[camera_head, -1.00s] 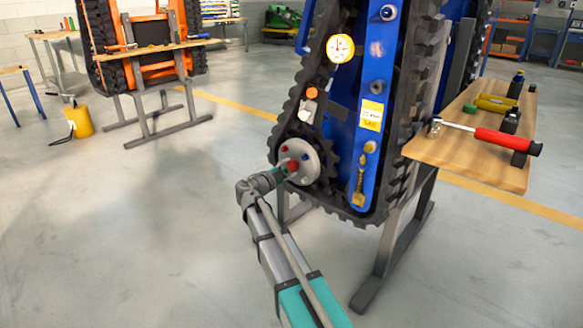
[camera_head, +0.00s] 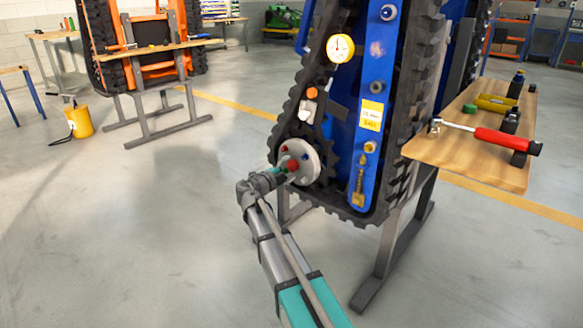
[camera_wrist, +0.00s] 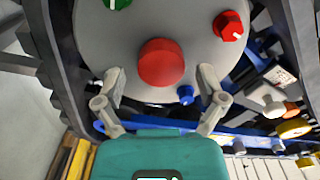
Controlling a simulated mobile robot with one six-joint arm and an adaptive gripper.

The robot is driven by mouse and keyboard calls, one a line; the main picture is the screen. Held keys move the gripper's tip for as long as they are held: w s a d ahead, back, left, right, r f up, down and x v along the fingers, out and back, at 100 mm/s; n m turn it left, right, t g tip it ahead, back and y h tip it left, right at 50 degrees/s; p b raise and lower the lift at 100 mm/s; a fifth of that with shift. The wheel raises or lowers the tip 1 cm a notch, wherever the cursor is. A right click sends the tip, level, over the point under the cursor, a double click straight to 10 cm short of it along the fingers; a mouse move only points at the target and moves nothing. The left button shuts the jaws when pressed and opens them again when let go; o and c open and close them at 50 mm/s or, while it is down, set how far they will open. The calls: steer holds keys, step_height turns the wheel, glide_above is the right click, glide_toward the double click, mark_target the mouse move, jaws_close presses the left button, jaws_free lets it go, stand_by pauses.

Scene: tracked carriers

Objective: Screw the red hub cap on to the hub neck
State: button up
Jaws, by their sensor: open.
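The red hub cap (camera_wrist: 161,62) is a round red disc at the middle of the grey hub plate (camera_wrist: 205,45) in the wrist view. It also shows red on the hub in the head view (camera_head: 292,165). My gripper (camera_wrist: 161,80) is open, with one finger to each side of the cap's lower edge and a gap between each finger and the cap. In the head view my gripper (camera_head: 280,172) is close in front of the hub. The hub neck is hidden behind the cap, so I cannot tell how far the cap is seated.
Smaller green (camera_wrist: 117,3), red (camera_wrist: 228,26) and blue (camera_wrist: 186,94) knobs sit on the plate around the cap. The black track (camera_head: 390,165) surrounds the hub. A wooden bench (camera_head: 450,153) with tools stands to the right.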

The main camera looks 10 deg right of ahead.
steer(key=shift+n, duration=0.3)
steer(key=n, duration=0.6)
steer(key=shift+n, duration=1.6)
steer(key=shift+a+n, duration=0.1)
steer(key=shift+n, duration=0.4)
steer(key=n, duration=0.3)
steer(key=shift+n, duration=2.9)
